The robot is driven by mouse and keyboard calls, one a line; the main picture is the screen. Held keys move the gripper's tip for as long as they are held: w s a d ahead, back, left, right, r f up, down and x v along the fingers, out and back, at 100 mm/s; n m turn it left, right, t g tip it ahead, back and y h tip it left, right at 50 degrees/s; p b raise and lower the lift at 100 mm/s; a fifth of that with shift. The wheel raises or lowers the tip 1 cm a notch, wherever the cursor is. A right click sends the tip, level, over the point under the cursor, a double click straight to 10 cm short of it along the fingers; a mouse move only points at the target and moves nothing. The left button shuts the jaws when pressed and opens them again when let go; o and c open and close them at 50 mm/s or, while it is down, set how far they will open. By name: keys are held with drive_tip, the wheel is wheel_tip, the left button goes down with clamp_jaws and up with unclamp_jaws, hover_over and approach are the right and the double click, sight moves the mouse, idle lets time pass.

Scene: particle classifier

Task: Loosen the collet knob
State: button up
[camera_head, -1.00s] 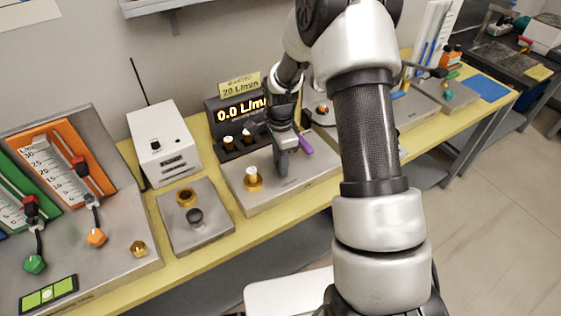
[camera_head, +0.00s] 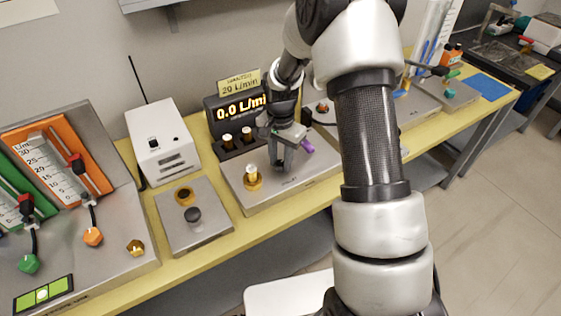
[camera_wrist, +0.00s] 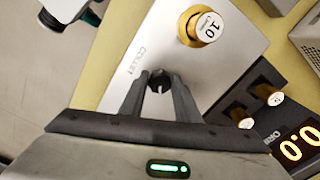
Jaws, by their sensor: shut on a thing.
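The collet knob (camera_wrist: 160,78) is a small dark round piece on the metal plate (camera_wrist: 222,72), beside the printed word COLLET in the wrist view. My gripper (camera_wrist: 160,88) is shut on it, with one finger on each side. In the head view my gripper (camera_head: 281,166) reaches down onto the middle of the same plate (camera_head: 318,168). The knob itself is hidden there behind the fingers.
A brass fitting with a white cap marked 10 (camera_wrist: 203,27) stands close by on the plate; it also shows in the head view (camera_head: 253,176). The display (camera_head: 243,111) reads 0.0 L/min behind. A purple piece (camera_head: 307,146) shows right beside my gripper.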

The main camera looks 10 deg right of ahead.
drive_tip(key=n, duration=0.4)
drive_tip(key=shift+n+b, duration=0.3)
drive_tip(key=n, duration=0.3)
drive_tip(key=shift+n, duration=0.4)
drive_tip(key=n, duration=0.3)
drive_tip(key=shift+d+n, duration=0.1)
drive_tip(key=shift+n, duration=0.2)
drive_tip(key=n, duration=0.3)
drive_tip(key=shift+r+n, duration=0.1)
drive_tip(key=shift+n, duration=0.2)
drive_tip(key=n+p, duration=0.2)
drive_tip(key=n, duration=0.4)
drive_tip(key=n+p, duration=0.2)
drive_tip(key=n, duration=0.4)
drive_tip(key=shift+w+n, duration=0.15)
drive_tip(key=shift+n, duration=0.25)
drive_tip(key=o, duration=1)
